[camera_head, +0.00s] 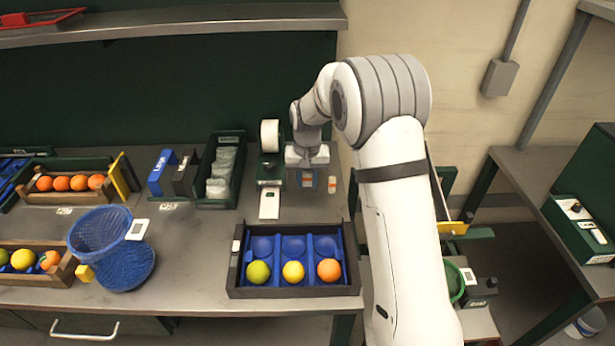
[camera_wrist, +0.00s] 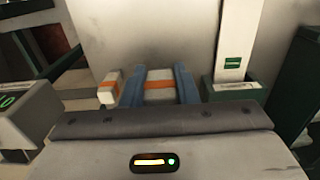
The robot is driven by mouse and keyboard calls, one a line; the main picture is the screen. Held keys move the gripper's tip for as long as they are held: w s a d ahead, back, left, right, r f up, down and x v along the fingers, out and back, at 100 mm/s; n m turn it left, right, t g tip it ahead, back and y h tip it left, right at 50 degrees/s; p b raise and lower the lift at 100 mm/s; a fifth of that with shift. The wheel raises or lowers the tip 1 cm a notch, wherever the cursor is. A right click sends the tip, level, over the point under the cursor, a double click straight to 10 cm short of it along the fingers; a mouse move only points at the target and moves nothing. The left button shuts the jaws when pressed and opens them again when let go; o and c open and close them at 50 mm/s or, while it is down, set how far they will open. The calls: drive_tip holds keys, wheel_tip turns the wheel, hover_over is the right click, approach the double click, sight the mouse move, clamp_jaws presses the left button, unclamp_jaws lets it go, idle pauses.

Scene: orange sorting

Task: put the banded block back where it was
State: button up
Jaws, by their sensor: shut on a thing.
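My gripper (camera_head: 307,181) is over the back of the table, pointing down. It is shut on a pale block with an orange band (camera_wrist: 159,84), held between its two blue fingers. In the head view the fingers mostly hide this block. A second, smaller-looking white block with an orange band (camera_head: 332,185) stands on the table just right of my gripper. It also shows left of the fingers in the wrist view (camera_wrist: 109,90), apart from them. I cannot tell whether the held block touches the table.
A device with a white roll (camera_head: 269,136) and a white tag (camera_head: 269,204) are close left of my gripper. A dark tray with blue cups (camera_head: 295,292) holds three fruits in front.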

sight(307, 204)
drive_tip(key=shift+f+b, duration=1.25)
drive_tip(key=shift+f, duration=1.35)
drive_tip(key=shift+s, duration=0.15)
drive_tip(key=shift+f+b, duration=0.55)
drive_tip(key=o, duration=1.5)
drive_tip(key=shift+c, duration=0.2)
